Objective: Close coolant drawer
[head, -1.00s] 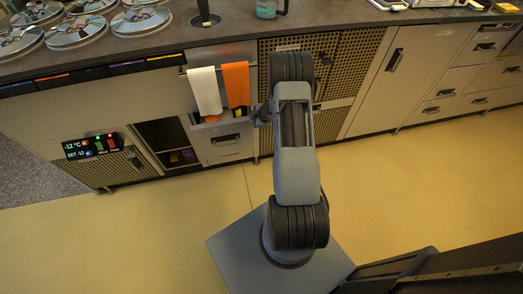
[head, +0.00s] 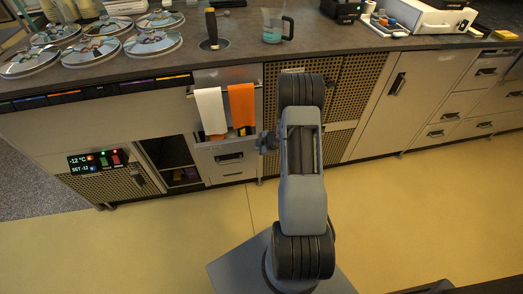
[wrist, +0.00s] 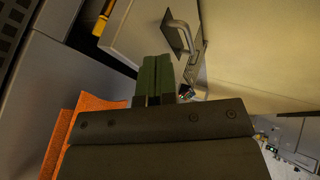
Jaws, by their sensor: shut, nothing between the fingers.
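The drawer I take to be the coolant drawer (head: 226,155) is under the hanging towels in the head view, a grey front with a dark handle (head: 229,158). It seems to stand partly out, with small coloured items showing above its front. In the wrist view a pale drawer front (wrist: 140,30) with a metal handle (wrist: 181,37) lies beyond the fingertips. My gripper (wrist: 157,75) has its green fingers together, with nothing between them. In the head view the wrist end sits just right of the drawer; the fingers cannot be made out there.
A white towel (head: 210,112) and an orange towel (head: 241,104) hang above the drawer. A dark open bay (head: 170,155) and a temperature display (head: 96,160) are to its left. Lidded wells (head: 92,51) and a jug (head: 277,25) stand on the counter. The yellow floor is clear in front.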

